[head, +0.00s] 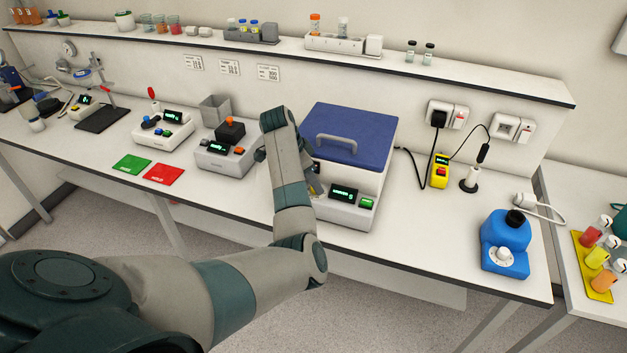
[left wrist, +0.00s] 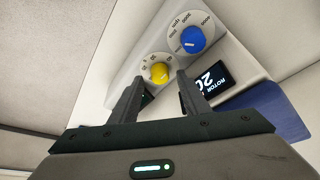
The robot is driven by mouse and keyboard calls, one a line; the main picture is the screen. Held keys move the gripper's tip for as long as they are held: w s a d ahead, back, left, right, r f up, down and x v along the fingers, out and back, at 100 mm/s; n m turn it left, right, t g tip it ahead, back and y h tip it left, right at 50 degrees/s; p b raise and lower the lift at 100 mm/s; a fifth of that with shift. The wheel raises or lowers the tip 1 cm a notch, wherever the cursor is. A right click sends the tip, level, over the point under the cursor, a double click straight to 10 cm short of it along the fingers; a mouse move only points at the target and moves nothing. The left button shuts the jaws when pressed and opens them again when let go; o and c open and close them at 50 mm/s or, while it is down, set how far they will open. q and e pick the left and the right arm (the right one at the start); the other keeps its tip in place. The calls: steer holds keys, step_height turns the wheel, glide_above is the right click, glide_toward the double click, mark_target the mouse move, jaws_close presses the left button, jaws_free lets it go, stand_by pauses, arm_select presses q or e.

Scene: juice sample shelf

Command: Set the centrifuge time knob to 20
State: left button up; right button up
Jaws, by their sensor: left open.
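The centrifuge (head: 362,176) is a white box with a blue lid (head: 348,132) on the bench, in the middle of the head view. In the left wrist view a yellow knob (left wrist: 160,73) sits on a dial with small labels I cannot read surely. A blue knob (left wrist: 193,39) is beside it on a dial marked in thousands. My left gripper (left wrist: 160,78) is open; the yellow knob shows between its fingertips, but I cannot tell whether they reach around it. In the head view my forearm mostly hides the gripper and both knobs. My right gripper is not in view.
A dark display (left wrist: 208,82) reading ROTOR and seemingly 20 is close to one finger. A green button (head: 367,203) is on the centrifuge front. A grey device with a black top (head: 230,132) stands left of my arm. A blue device (head: 505,240) stands right.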

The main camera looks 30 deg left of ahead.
arm_select(q)
steer(key=shift+w+d+f, duration=0.1)
steer(key=shift+w+f, duration=0.1)
steer(key=shift+f, duration=0.5)
steer(key=shift+c, duration=0.3)
steer(key=c, duration=1)
steer(key=shift+o, duration=0.2)
